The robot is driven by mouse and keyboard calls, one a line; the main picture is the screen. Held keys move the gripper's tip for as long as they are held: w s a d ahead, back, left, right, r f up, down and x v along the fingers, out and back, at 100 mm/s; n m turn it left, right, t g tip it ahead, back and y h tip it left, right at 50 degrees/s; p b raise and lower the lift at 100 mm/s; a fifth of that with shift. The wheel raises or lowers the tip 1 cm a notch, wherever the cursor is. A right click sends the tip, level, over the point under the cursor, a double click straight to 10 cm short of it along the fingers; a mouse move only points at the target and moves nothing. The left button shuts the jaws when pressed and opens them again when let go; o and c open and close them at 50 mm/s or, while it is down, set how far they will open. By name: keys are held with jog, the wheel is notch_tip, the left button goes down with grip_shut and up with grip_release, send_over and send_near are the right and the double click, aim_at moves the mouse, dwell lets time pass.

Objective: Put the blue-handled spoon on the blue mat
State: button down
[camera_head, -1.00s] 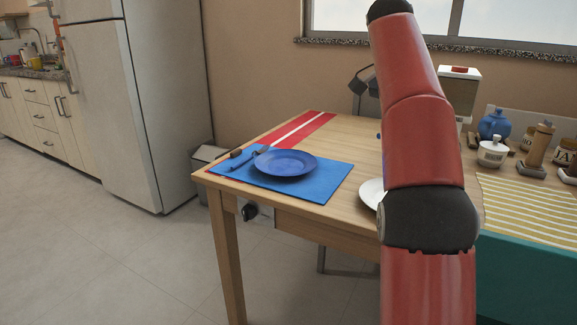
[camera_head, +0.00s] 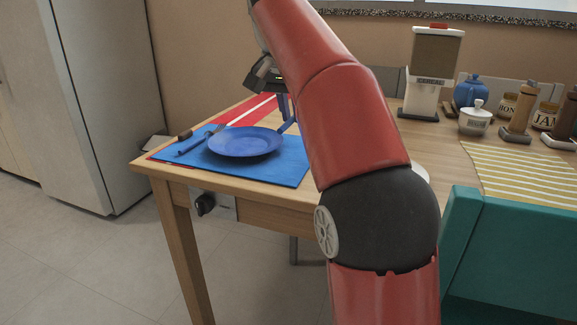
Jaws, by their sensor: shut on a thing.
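The blue mat (camera_head: 285,172) lies at the near left corner of the wooden table, with a blue plate (camera_head: 245,141) on it. A blue-handled utensil (camera_head: 195,145), which looks like a fork, lies on the mat left of the plate. My gripper (camera_head: 283,103) is behind the plate, partly hidden by my red arm, and points down. It is shut on a thin blue thing (camera_head: 287,126), which looks like the handle of the blue-handled spoon. It shows just beyond the plate's right rear rim; its lower end and whether it touches the mat are unclear.
A white plate (camera_head: 421,171) is mostly hidden by my arm. A cereal dispenser (camera_head: 432,75), blue teapot (camera_head: 470,91), sugar pot (camera_head: 475,119) and jars stand at right. A teal chair (camera_head: 510,245) is in front.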

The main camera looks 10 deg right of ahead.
aim_at(293, 159)
notch_tip(293, 159, down, 8)
jog(key=b, duration=0.3)
jog(key=shift+f, duration=0.2)
jog(key=shift+f, duration=0.2)
jog(key=c, duration=1.4)
grip_release()
jog(key=shift+c, duration=0.2)
jog(key=shift+r, duration=0.25)
jog(key=p+v, duration=0.4)
jog(key=v, duration=0.8)
jog(key=shift+f, duration=0.1)
jog(key=shift+s, duration=0.15)
